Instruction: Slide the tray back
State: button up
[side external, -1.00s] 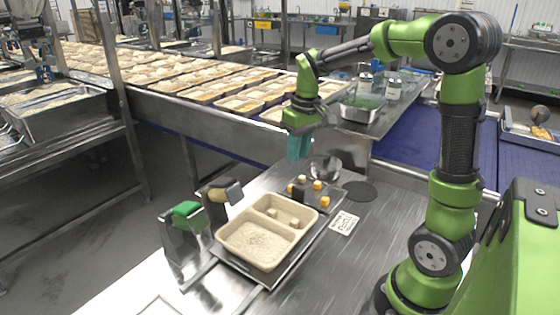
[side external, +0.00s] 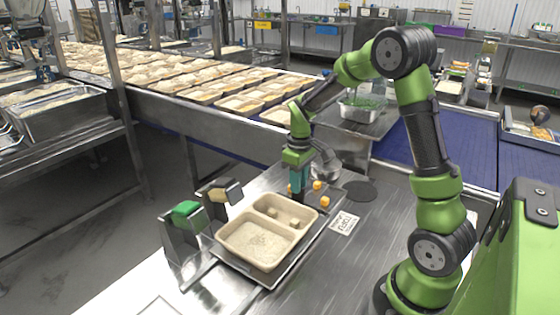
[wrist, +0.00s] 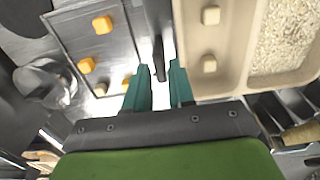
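The beige tray (side external: 264,220) sits on a metal plate (side external: 272,279) at the front of the steel bench. Rice fills its larger compartment, and pale cubes lie in the smaller ones. The tray also shows at the right of the wrist view (wrist: 210,42). My gripper (side external: 298,197) points down just beyond the tray's far edge. In the wrist view its teal fingers (wrist: 160,72) are apart, with a dark upright piece (wrist: 158,52) showing between and beyond them. I cannot tell whether they touch it.
A round dark disc (side external: 360,191) and a printed label (side external: 343,223) lie on the bench. Dispensers with a green block (side external: 186,209) and a tan block (side external: 217,194) stand left of the tray. A conveyor runs behind.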

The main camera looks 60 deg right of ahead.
jog(key=shift+f, duration=2.35)
grip_shut()
